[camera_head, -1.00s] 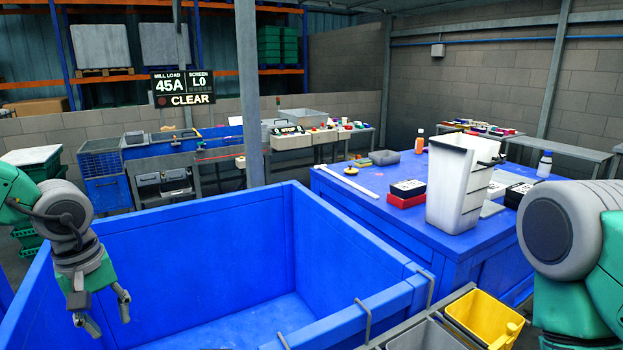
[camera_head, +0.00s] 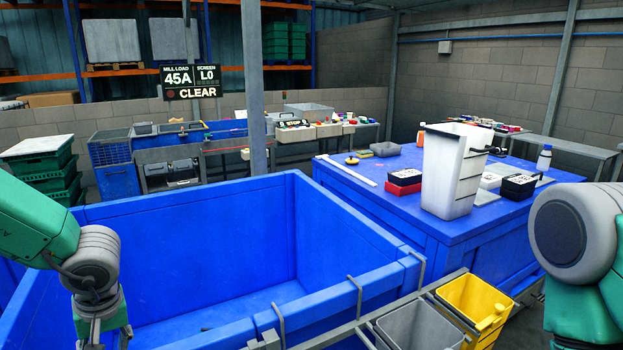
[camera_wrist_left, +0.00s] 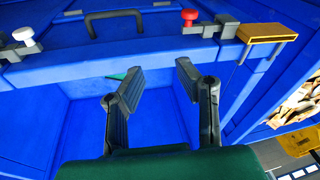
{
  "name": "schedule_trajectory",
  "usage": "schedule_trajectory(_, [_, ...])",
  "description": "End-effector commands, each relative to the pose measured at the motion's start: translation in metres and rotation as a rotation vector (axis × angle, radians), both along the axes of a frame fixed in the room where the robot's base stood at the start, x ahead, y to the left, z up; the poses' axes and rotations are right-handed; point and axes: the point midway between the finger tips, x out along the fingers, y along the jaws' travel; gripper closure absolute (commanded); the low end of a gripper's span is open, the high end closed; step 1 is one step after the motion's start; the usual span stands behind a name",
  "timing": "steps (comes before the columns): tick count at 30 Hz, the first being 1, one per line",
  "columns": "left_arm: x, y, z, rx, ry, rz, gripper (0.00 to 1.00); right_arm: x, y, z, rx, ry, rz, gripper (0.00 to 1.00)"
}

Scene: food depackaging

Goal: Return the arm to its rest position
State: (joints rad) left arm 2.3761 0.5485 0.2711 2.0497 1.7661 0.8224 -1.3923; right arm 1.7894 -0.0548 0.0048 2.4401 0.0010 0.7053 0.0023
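My left arm (camera_head: 95,260) comes in at the left edge in the head view, over the near left side of a large blue bin (camera_head: 195,215). Its gripper's fingers are cut off by the bottom edge there. In the left wrist view my left gripper (camera_wrist_left: 161,78) is open, with two dark fingers apart and nothing between them. Blue bin walls (camera_wrist_left: 75,72) lie beyond the fingers. My right arm (camera_head: 580,240) shows at the right edge; its gripper is out of view.
A blue table (camera_head: 345,205) at right bears a white container (camera_head: 450,170) and small boxes. Yellow (camera_head: 475,300) and grey (camera_head: 415,325) tubs hang near the bin's right front. The wrist view shows a red knob (camera_wrist_left: 189,16) and a dark handle (camera_wrist_left: 115,15) on a rim.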

Motion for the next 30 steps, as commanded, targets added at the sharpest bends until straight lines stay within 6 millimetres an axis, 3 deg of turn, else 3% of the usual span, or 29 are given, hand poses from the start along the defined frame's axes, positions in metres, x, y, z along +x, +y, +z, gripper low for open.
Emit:
schedule_trajectory(7, [-0.022,0.002,-0.086,0.184,-0.027,-0.153,0.71,-0.001,0.000,-0.035,0.000,0.001,0.000,1.00])
schedule_trajectory(11, [-0.044,-0.008,-0.151,0.237,-0.057,-0.312,0.71,-0.001,0.000,-0.061,0.000,0.001,0.000,1.00])
schedule_trajectory(14, [-0.071,-0.024,-0.203,0.212,-0.070,-0.450,0.71,-0.001,0.000,-0.081,0.000,0.001,0.000,1.00])
schedule_trajectory(19, [-0.139,-0.060,-0.279,0.059,-0.031,-0.650,0.71,-0.001,-0.001,-0.111,0.000,0.001,0.000,1.00])
schedule_trajectory(24, [-0.204,-0.088,-0.318,-0.106,0.049,-0.755,0.71,-0.001,0.000,-0.129,0.000,0.001,0.000,1.00])
schedule_trajectory(27, [-0.226,-0.097,-0.325,-0.160,0.083,-0.781,0.71,-0.001,0.000,-0.134,0.000,0.001,0.000,1.00])
schedule_trajectory(30, [-0.235,-0.102,-0.326,-0.183,0.098,-0.790,0.71,-0.001,0.000,-0.134,0.000,0.001,0.000,1.00])
